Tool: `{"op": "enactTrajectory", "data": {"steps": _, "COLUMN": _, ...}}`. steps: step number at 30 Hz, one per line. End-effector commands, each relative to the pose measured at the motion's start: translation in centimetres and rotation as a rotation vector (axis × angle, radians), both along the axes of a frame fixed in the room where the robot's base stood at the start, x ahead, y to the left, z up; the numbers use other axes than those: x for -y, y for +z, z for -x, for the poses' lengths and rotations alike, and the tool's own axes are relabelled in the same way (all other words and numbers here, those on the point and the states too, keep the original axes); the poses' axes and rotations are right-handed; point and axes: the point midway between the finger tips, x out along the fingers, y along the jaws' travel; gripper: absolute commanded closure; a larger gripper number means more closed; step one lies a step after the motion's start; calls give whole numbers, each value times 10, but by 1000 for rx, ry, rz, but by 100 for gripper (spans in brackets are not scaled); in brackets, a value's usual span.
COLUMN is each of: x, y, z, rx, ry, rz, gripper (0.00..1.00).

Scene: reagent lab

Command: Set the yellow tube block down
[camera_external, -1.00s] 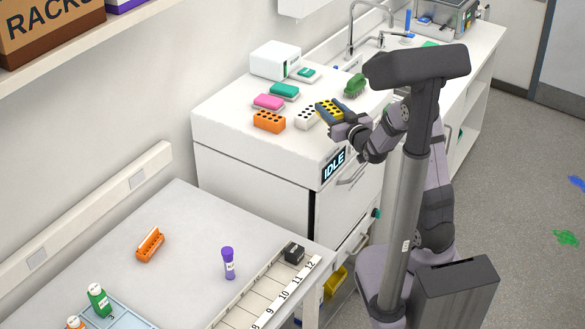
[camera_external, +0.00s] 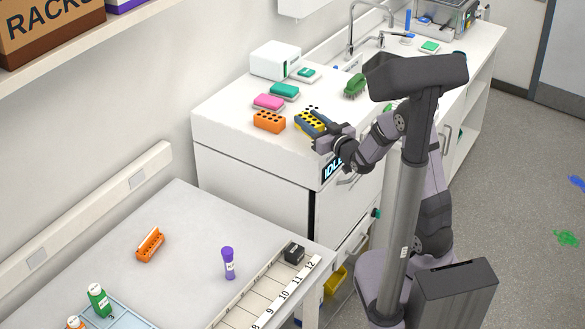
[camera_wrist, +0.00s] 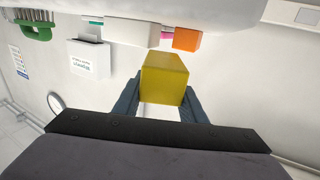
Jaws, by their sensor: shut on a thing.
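The yellow tube block (camera_external: 309,122), with dark holes on top, is held in my gripper (camera_external: 318,128) over the front part of the white counter. In the wrist view the yellow block (camera_wrist: 165,78) sits between the two dark blue fingers of my gripper (camera_wrist: 160,98), which are shut on its sides. The external view does not clearly show whether the block's underside touches anything. A white tube block (camera_external: 314,109) is mostly hidden behind the yellow block and gripper.
An orange tube block (camera_external: 268,122) stands left of the held block. Pink (camera_external: 268,102) and teal (camera_external: 285,90) pieces lie behind it. A green brush (camera_external: 355,86) and a white box (camera_external: 275,60) are farther back. The counter's front edge is close to my gripper.

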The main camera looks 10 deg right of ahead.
Motion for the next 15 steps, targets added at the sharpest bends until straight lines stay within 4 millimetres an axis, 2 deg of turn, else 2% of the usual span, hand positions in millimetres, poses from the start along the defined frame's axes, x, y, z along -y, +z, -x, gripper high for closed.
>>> {"op": "enactTrajectory", "data": {"steps": 4, "x": 0, "y": -4, "z": 0, "rx": 2, "ry": 0, "rz": -1, "gripper": 89}}
{"op": "enactTrajectory", "data": {"steps": 10, "x": 0, "y": -31, "z": 0, "rx": 0, "ry": 0, "rz": 0, "gripper": 89}}
{"op": "enactTrajectory", "data": {"steps": 15, "x": 0, "y": -39, "z": 0, "rx": 3, "ry": 0, "rz": -1, "gripper": 89}}
